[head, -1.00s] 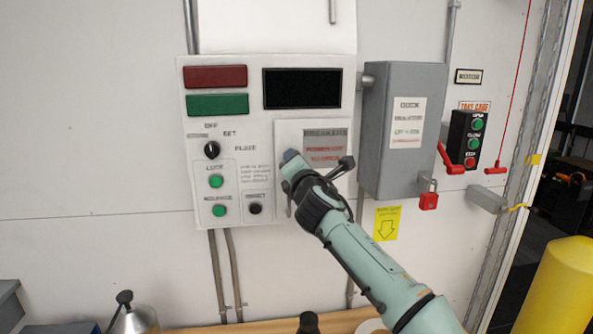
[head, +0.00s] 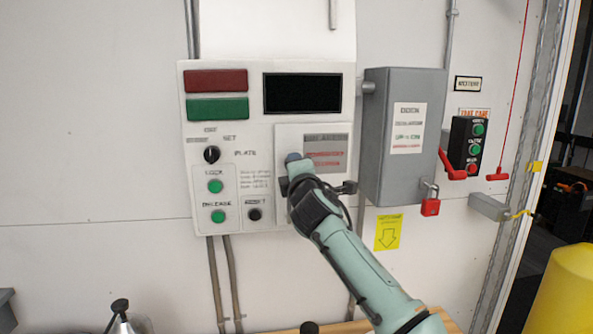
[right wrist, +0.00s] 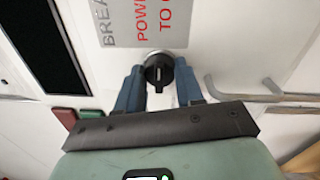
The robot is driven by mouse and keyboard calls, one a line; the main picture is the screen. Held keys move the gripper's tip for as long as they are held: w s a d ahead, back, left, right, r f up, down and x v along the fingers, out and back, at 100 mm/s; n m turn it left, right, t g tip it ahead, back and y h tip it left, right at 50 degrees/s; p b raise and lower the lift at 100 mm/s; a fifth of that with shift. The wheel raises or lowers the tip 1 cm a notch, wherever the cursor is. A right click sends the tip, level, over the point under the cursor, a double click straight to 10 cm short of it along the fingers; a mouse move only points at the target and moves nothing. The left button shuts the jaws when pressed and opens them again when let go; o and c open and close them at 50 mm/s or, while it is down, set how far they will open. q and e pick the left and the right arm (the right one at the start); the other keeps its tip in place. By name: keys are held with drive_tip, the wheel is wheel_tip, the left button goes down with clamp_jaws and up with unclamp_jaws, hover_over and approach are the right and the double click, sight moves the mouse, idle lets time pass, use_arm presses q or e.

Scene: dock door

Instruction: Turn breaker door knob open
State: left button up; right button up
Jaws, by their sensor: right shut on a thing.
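The breaker door (head: 338,143) is the pale panel with printed lettering on the right part of the white control box (head: 225,140). It lies flat against the box and looks shut. Its black round knob (right wrist: 156,80) shows in the right wrist view, just beside the grey label (right wrist: 160,18). My right gripper (head: 292,160) covers the knob in the head view. In the right wrist view its two blue fingers (right wrist: 158,73) are on either side of the knob, closed on it. My left gripper is not in view.
A grey box (head: 390,170) with a red padlock (head: 430,206) is mounted right of the control box. A red lever (head: 453,166) and a push-button station (head: 467,145) are further right. A yellow post (head: 566,295) stands at lower right.

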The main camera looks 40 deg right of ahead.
drive_tip(key=o, duration=1)
drive_tip(key=shift+o, duration=0.2)
drive_tip(key=b+v, duration=0.6)
drive_tip(key=v, duration=0.7)
drive_tip(key=shift+s, duration=0.15)
drive_tip(key=shift+a+f, duration=0.1)
drive_tip(key=shift+f, duration=0.05)
